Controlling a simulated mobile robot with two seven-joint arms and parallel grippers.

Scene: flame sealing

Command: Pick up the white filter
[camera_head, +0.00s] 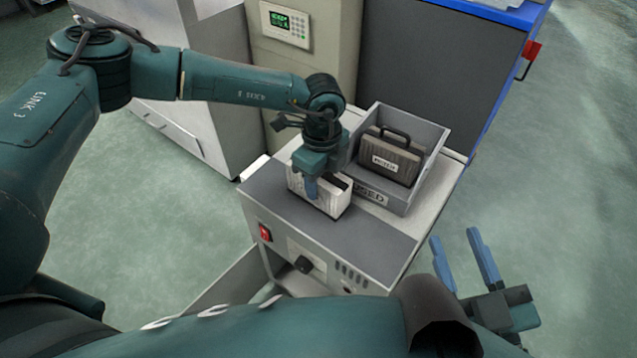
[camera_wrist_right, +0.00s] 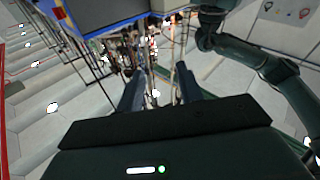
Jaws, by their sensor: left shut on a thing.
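The white filter (camera_head: 332,205) stands on the dark top of the grey machine, left of the grey tray. It has ribbed white sides and a dark top. I cannot tell whether the filter is lifted off the surface. My right gripper (camera_head: 468,262) is open and empty, to the right of the machine in the head view. Its two fingers also show apart in the right wrist view (camera_wrist_right: 160,92).
The grey tray (camera_head: 433,137) holds a dark ribbed filter with a handle (camera_head: 390,160). The machine (camera_head: 330,250) has a red switch and a black knob in front. A cabinet with a keypad (camera_head: 285,25) and a blue-edged cabinet stand behind. The floor at right is clear.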

